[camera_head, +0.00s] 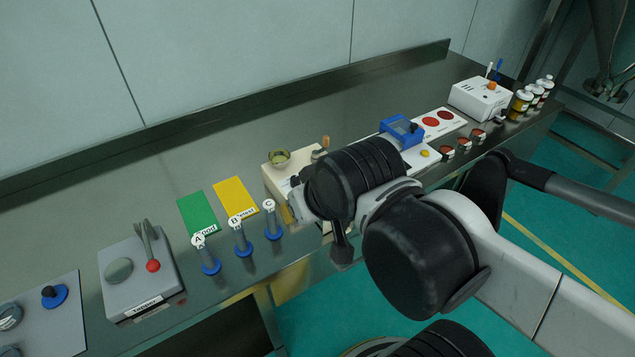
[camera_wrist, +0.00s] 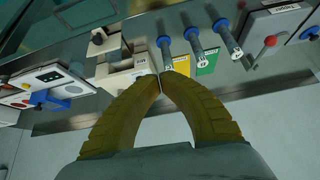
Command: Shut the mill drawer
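The mill is a cream box (camera_head: 276,178) with a small bowl on top, near the middle of the bench in the head view; my arm covers its right side. In the wrist view its cream body (camera_wrist: 118,78) lies left of my fingertips. A beige part with a dark knob (camera_wrist: 104,42), which looks like the drawer pulled out, sticks out towards the bench's front edge. My gripper (camera_wrist: 160,80) has its yellow fingertips together, with nothing seen between them, beside the mill. Whether they touch it, I cannot tell.
Blue-based posts labelled A (camera_head: 206,258), B (camera_head: 241,238) and C (camera_head: 271,222) stand left of the mill. Green (camera_head: 196,212) and yellow (camera_head: 236,194) mats lie behind them. A grey box with a red knob (camera_head: 140,278) is further left. A blue device (camera_head: 398,130) stands right.

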